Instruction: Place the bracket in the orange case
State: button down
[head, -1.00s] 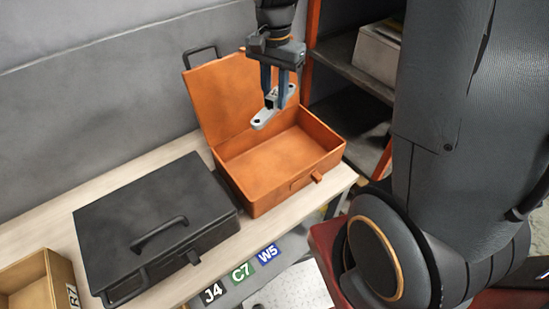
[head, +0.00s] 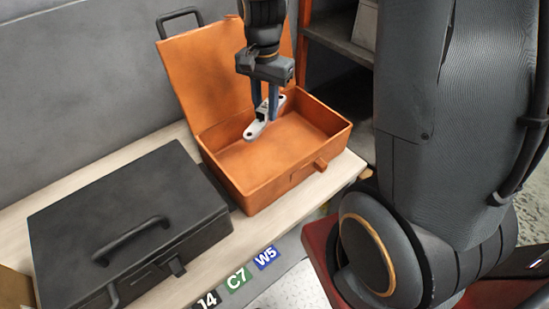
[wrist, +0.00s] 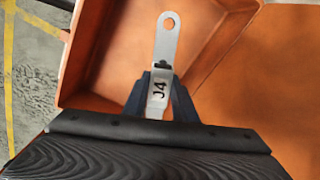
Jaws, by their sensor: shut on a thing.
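The orange case (head: 317,161) stands open on the bench with its lid raised at the back; its inside looks empty. My gripper (head: 265,115) is shut on a grey metal bracket (head: 255,130), holding it over or just inside the case opening. In the wrist view the bracket (wrist: 168,40) sticks out beyond my gripper (wrist: 160,88), with a round hole at its end and the mark J4 near the fingers. The case floor (wrist: 121,50) shows behind it. I cannot tell whether the bracket touches the case.
A closed black case (head: 110,215) with a handle lies to the left on the light wooden bench (head: 40,195). Labels reading C7 (head: 237,279) and W5 (head: 266,257) are on the bench's front edge. A dark shelf (head: 335,45) stands behind right.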

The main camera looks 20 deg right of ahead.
jog(key=shift+f+p, duration=0.8)
jog(key=shift+f, duration=4.5)
jog(key=shift+f, duration=0.1)
jog(key=c, duration=1.5)
grip_release()
jog(key=shift+o, duration=0.2)
notch_tip(320, 180, up, 12)
jog(key=shift+f+b, duration=0.1)
jog(key=shift+b, duration=0.95)
jog(key=shift+s+r, duration=0.15)
jog(key=shift+r, duration=0.05)
jog(key=s+n+t, duration=0.1)
jog(key=s+n, duration=0.9)
jog(key=shift+s+d, duration=0.3)
jog(key=shift+s, duration=0.1)
